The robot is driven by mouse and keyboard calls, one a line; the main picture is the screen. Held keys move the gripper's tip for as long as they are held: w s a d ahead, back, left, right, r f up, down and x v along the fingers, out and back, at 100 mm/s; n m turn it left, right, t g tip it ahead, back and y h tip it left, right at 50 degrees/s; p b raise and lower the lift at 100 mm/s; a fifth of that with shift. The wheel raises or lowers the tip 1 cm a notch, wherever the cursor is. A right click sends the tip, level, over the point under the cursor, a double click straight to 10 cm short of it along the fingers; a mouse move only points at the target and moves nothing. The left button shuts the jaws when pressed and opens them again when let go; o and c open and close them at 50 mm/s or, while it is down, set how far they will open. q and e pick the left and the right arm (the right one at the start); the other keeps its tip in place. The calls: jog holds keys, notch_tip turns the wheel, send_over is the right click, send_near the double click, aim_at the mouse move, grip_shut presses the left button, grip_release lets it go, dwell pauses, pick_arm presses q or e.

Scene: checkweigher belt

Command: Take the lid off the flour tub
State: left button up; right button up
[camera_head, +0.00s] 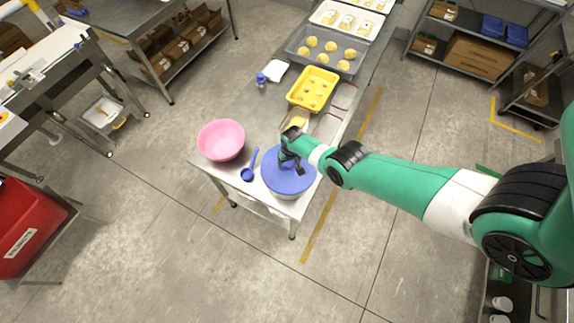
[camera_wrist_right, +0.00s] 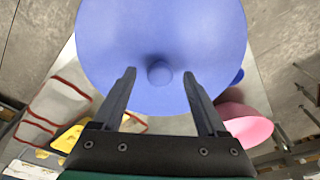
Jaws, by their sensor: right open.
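The flour tub's round blue lid (camera_head: 289,179) is on the tub near the front end of the steel table. In the right wrist view the lid (camera_wrist_right: 205,35) fills the top middle, with a small round knob (camera_wrist_right: 160,72) at its centre. My right gripper (camera_head: 294,168) is over the lid. In the right wrist view its two fingers (camera_wrist_right: 160,80) are apart, one on each side of the knob, with clear gaps. I cannot tell how high the fingertips are above the lid. The tub's body is mostly hidden beneath the lid. My left gripper is not in view.
A pink bowl (camera_head: 221,140) and a blue scoop (camera_head: 249,165) are left of the tub on the steel table (camera_head: 262,118). A yellow tray (camera_head: 313,88) and a grey tray of dough pieces (camera_head: 326,49) lie farther back. A blue-capped bottle (camera_head: 261,80) stands near the left edge.

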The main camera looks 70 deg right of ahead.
jog(key=shift+f, duration=0.15)
jog(key=shift+c, duration=0.2)
grip_shut()
jog(key=shift+p, duration=0.3)
